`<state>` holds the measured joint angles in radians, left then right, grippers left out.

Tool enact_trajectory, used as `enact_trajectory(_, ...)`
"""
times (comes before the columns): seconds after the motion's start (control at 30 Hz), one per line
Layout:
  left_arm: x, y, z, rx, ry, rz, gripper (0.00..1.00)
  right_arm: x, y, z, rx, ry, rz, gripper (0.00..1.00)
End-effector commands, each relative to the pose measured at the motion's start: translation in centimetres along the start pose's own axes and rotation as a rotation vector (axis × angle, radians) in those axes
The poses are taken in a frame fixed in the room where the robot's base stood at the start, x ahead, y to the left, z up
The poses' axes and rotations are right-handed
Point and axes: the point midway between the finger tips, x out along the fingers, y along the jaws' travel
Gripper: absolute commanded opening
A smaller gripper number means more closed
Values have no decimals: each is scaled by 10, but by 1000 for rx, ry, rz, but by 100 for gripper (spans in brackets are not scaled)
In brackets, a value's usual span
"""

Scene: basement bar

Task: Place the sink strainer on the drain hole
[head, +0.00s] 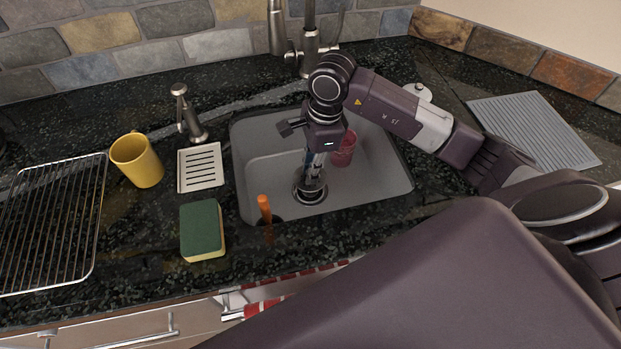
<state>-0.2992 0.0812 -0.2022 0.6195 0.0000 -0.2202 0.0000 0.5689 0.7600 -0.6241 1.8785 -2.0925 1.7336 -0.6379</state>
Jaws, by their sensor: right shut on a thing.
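The grey sink (270,170) is set into the dark counter. My right gripper (311,183) reaches down into it, fingers pointing at the sink floor. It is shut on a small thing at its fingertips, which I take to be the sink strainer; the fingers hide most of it. The round metal drain (309,199) shows as a dark-and-silver ring right around and below the fingertips. I cannot tell whether the strainer touches the drain or is seated in it. My left gripper is not in view.
A red cup (344,150) stands in the sink behind the gripper. An orange handle (264,208) sticks up at the sink's front left. The faucet (308,50) rises behind. A sponge (202,230), slotted dish (200,168) and yellow mug (137,160) stand to the left.

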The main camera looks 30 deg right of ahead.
Motion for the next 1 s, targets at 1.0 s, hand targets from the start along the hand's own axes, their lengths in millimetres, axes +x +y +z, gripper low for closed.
enact_trajectory(1.0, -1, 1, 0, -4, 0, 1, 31, 50, 0, -8, -1, 0, 0, 31)
